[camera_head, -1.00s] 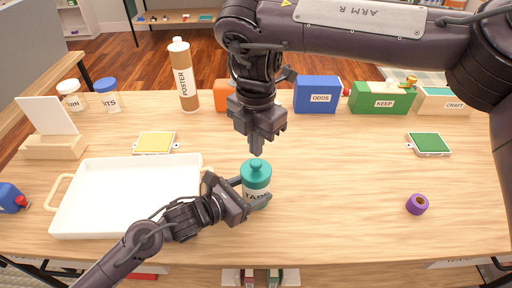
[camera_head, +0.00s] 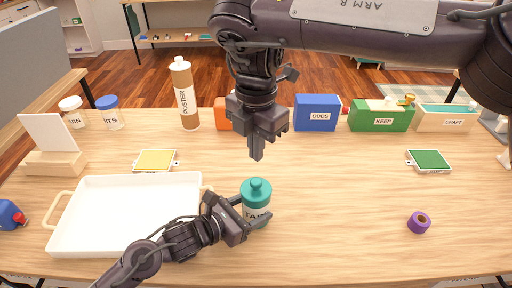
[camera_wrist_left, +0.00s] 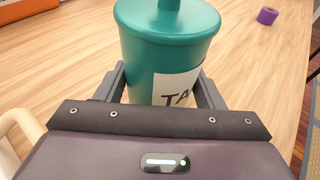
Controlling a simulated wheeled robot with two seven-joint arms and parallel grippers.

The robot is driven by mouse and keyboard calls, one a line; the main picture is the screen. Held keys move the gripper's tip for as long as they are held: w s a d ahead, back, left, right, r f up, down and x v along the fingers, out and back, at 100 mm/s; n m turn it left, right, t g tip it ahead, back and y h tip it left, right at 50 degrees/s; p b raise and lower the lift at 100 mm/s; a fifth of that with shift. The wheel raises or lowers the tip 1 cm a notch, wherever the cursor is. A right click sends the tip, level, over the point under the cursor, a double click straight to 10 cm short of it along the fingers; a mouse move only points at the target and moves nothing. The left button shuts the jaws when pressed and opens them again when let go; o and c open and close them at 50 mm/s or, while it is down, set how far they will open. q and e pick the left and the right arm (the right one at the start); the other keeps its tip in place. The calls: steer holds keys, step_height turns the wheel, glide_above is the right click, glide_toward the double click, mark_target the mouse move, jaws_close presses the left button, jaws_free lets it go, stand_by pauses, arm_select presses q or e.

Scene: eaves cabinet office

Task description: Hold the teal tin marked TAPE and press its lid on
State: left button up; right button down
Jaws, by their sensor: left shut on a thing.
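The teal tin (camera_head: 256,211) stands upright on the wooden table, right of the white tray, with a partly visible TAPE label. Its teal lid (camera_head: 256,188) with a round knob sits on top; I cannot tell if it is fully down. My left gripper (camera_head: 254,222) is shut around the tin's body. In the left wrist view the tin (camera_wrist_left: 150,75) is between the two fingers and the lid (camera_wrist_left: 168,18) is cut off at the top. My right gripper (camera_head: 256,156) points down above the knob, apart from it, its fingers together and empty.
The white tray (camera_head: 130,238) lies left of the tin, beside my left arm. A purple tape roll (camera_head: 419,222) and green pad (camera_head: 428,160) lie right. The blue ODDS box (camera_head: 317,113), green KEEP box (camera_head: 380,116) and POSTER tube (camera_head: 185,95) stand behind.

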arm_select(q)
steer(key=o, duration=1.6)
steer(key=shift+r, duration=0.1)
steer(key=shift+r+p, duration=4.25)
steer(key=shift+r, duration=2.9)
arm_select(e)
step_height(320, 180, up, 8)
steer(key=shift+r, duration=0.2)
